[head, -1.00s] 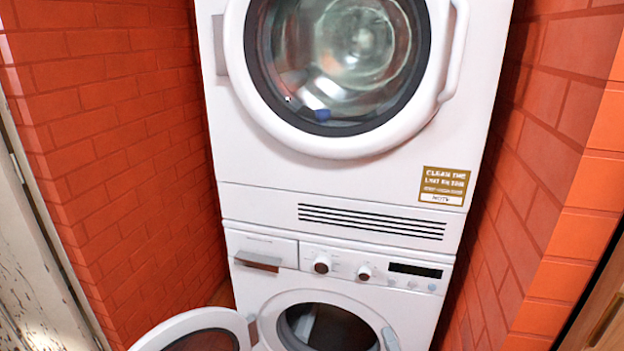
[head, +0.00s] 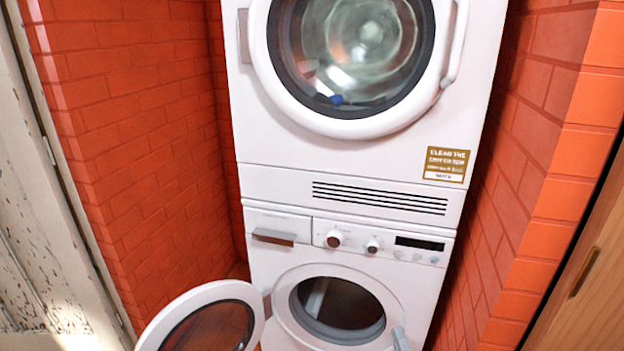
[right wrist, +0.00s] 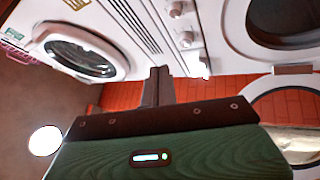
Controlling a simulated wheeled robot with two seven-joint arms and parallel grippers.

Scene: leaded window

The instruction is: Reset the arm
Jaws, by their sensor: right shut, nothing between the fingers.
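My left gripper is in neither view.
A dryer (head: 275,160) with a closed round glass door (head: 350,48) is stacked on the washer. Orange brick walls (head: 150,130) stand close on both sides. A worn white door (head: 45,240) is at the left, and a wooden panel (head: 590,290) at the lower right.

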